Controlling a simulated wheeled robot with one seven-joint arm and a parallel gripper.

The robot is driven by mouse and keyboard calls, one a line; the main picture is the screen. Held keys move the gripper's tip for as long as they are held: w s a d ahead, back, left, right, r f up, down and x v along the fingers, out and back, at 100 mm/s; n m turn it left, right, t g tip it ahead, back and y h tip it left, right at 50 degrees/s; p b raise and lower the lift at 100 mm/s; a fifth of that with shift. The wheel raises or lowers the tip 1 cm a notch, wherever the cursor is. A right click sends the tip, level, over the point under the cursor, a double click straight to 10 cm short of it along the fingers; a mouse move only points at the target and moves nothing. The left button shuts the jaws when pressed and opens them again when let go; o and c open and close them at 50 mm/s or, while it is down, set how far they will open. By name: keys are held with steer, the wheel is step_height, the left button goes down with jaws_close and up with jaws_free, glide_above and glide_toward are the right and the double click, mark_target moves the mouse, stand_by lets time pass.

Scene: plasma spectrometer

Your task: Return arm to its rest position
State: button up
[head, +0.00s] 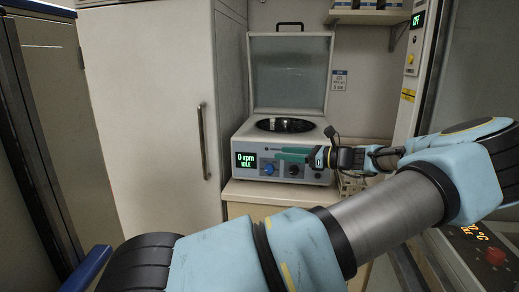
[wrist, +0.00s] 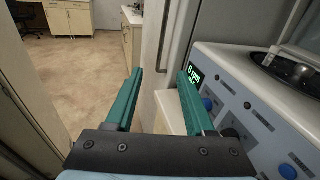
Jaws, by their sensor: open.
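My light blue arm reaches across the head view from the lower left to the right and bends back toward a centrifuge. My gripper (head: 279,153) has green fingers and sits in front of the centrifuge's panel in the head view. In the wrist view my gripper (wrist: 163,82) is open, with nothing between its two fingers. The centrifuge (head: 245,140) is a white and grey box with its lid raised. Its display reads 0 rpm and IDLE. In the wrist view the centrifuge (wrist: 240,75) stands close to the right finger; contact cannot be told.
The centrifuge stands on a counter (head: 240,190). A tall white cabinet (head: 150,110) is to its left. A rack (head: 350,186) sits beside it, partly behind my arm. A panel with a red knob (head: 495,256) is at lower right. Open floor (wrist: 70,80) shows in the wrist view.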

steer(key=s+a+f+n+g+h, duration=0.4)
steer(key=s+a+f+n, duration=0.15)
steer(key=a, duration=0.25)
steer(key=s+a+f+n+g+h, duration=0.35)
steer(key=a+f, duration=0.25)
steer(key=a, duration=0.3)
steer(key=s+d+r+n+h, duration=0.1)
steer(key=s+r+n+h, duration=0.2)
steer(key=s+n, duration=0.3)
steer(key=s+r+n+t+h, duration=0.1)
steer(key=s+r+n+h, duration=0.2)
steer(key=s+n, duration=0.3)
steer(key=s+h, duration=0.1)
steer(key=s, duration=0.1)
steer(key=shift+s+d+r+n+h, duration=0.25)
steer(key=shift+s+d+n+h, duration=0.1)
steer(key=shift+s+n, duration=0.05)
